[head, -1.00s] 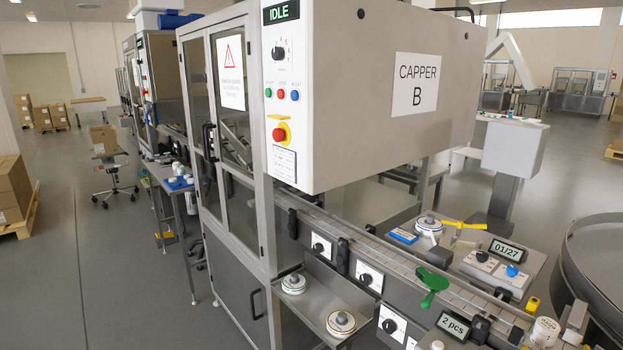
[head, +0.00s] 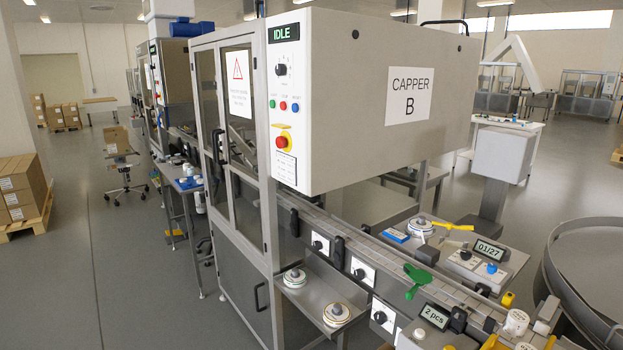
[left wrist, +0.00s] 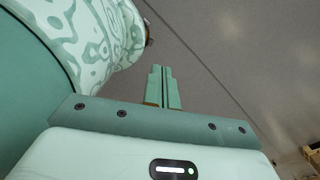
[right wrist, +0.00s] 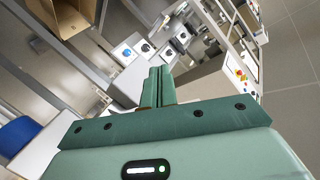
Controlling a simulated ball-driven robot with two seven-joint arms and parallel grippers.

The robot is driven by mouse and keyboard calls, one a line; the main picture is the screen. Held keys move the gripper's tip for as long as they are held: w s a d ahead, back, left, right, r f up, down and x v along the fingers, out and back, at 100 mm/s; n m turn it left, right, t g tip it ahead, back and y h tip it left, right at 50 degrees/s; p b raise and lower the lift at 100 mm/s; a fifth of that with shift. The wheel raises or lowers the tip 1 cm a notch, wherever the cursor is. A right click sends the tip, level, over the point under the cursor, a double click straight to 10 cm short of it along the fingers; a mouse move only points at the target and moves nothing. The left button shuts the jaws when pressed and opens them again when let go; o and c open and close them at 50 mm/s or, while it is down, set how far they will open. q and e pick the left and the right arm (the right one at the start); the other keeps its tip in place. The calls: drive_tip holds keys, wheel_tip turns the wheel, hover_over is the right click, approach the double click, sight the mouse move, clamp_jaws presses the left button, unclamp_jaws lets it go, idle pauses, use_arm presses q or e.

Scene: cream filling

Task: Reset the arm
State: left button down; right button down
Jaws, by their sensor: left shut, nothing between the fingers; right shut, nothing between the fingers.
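My left gripper (left wrist: 162,88) shows in the left wrist view with its two fingers together and nothing between them. It hangs over bare grey floor, beside a pale green patterned part of my own body. My right gripper (right wrist: 158,87) shows in the right wrist view, also with its fingers together and empty. Machine panels with dials lie beyond it, apart from the fingers. Neither gripper shows in the head view.
The Capper B machine (head: 385,95) fills the middle of the head view, its display reading IDLE. A round metal tub (head: 590,285) stands at right. Open floor (head: 110,270) lies at left.

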drive_tip(key=s+d+f+n+g, duration=0.2)
drive_tip(key=s+f+n+g, duration=0.45)
drive_tip(key=s+f, duration=0.6)
use_arm(q)
drive_tip(key=d+f+b, duration=0.2)
drive_tip(key=shift+s+d+f, duration=0.25)
drive_tip(key=shift+s+d, duration=0.1)
drive_tip(key=shift+s, duration=0.05)
use_arm(e)
drive_tip(key=s+d+f+n+g+h, duration=0.1)
drive_tip(key=s+d+f+g, duration=0.2)
drive_tip(key=s+f, duration=0.3)
drive_tip(key=s+d+f+n+g+h, duration=0.1)
drive_tip(key=s+d+f+g, duration=0.3)
drive_tip(key=s, duration=0.9)
wheel_tip(320, 180, down, 3)
drive_tip(key=shift+d+f+g, duration=0.1)
drive_tip(key=shift+d+g, duration=0.2)
drive_tip(key=shift+g, duration=0.25)
drive_tip(key=shift+s, duration=0.1)
